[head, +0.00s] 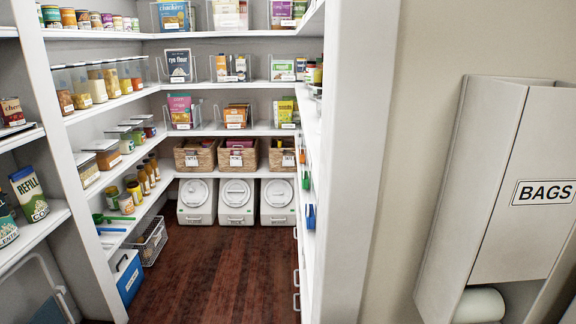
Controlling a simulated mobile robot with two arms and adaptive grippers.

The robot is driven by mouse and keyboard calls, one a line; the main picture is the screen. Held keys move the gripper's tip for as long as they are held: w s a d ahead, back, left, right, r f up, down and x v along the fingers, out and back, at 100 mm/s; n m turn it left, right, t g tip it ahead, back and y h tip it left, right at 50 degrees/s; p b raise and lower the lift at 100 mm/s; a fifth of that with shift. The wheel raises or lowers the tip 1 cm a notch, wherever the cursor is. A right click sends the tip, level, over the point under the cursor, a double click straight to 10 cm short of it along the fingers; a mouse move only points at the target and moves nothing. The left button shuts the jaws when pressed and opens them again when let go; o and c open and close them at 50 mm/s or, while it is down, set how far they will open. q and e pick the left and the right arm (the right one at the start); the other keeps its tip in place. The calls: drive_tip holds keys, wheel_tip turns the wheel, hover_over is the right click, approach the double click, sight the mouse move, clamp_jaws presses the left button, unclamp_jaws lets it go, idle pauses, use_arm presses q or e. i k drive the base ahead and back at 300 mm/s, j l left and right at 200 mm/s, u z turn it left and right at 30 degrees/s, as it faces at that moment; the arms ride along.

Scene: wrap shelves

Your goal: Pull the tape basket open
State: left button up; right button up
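I see no basket that I can read as the tape basket. Three wicker baskets with small labels stand on the low back shelf: a left one (195,154), a middle one (237,154) and a right one (281,154). Their labels are too small to read surely. A wire basket (151,243) sits low at the left. Pale handles (296,278) show in a column at the right shelf unit's inner edge; what they belong to is hidden by the white upright. Neither of my grippers is in view.
A white upright (359,160) divides the pantry from a wall-mounted BAGS dispenser (520,190) at right. Shelves with jars and cans line the left. White lidded bins (237,200) stand at the back, a blue-and-white box (128,275) at left. The dark wood floor (220,275) between is clear.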

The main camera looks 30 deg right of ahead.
sight(279, 162)
drive_tip(key=i+j+u, duration=0.1)
drive_tip(key=i+j, duration=0.4)
drive_tip(key=i+j+z, duration=0.25)
drive_tip(key=i, duration=0.3)
drive_tip(key=i+j+z, duration=0.25)
drive_tip(key=i, duration=0.3)
drive_tip(key=i+j+z, duration=0.25)
drive_tip(key=i, duration=0.25)
drive_tip(key=i+j+z, duration=0.2)
drive_tip(key=i, duration=1.5)
drive_tip(key=l, duration=0.1)
